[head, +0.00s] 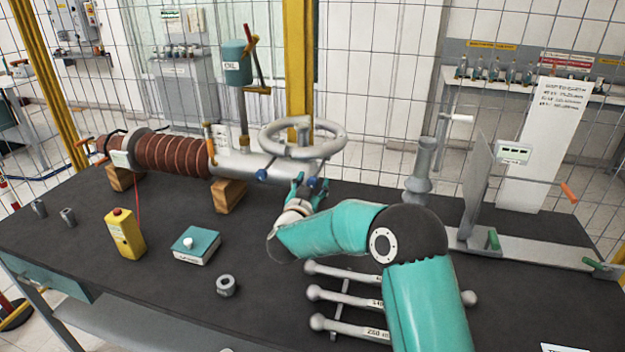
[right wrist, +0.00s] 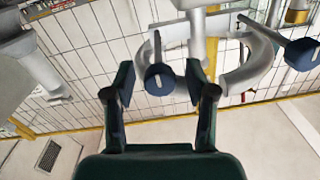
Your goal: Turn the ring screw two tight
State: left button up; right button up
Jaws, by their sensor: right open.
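The grey bushing body (head: 238,163) lies on wooden blocks, with a brown ribbed section on its left. Two blue screw heads show on its right part: a left one (head: 262,175) and a right one (head: 313,184). I cannot tell from any label which is ring screw two. My right gripper (head: 307,188) reaches up to the right one. In the right wrist view my gripper (right wrist: 159,84) is open, with a slotted blue screw head (right wrist: 159,72) between the fingers and gaps on both sides. Another blue screw head (right wrist: 301,54) is at the right. My left gripper is out of view.
A grey handwheel (head: 302,138) stands just above the gripper. Torque bars (head: 345,299) lie near my right arm. A yellow control box (head: 125,234), a teal box (head: 196,245) and a nut (head: 226,286) stand on the dark table at left, with bare room between.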

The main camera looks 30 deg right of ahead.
jog(key=shift+w+d, duration=0.1)
jog(key=shift+d, duration=0.05)
jog(key=shift+c, duration=0.2)
grip_shut()
jog(key=shift+n, duration=0.6)
jog(key=shift+o, duration=0.2)
grip_release()
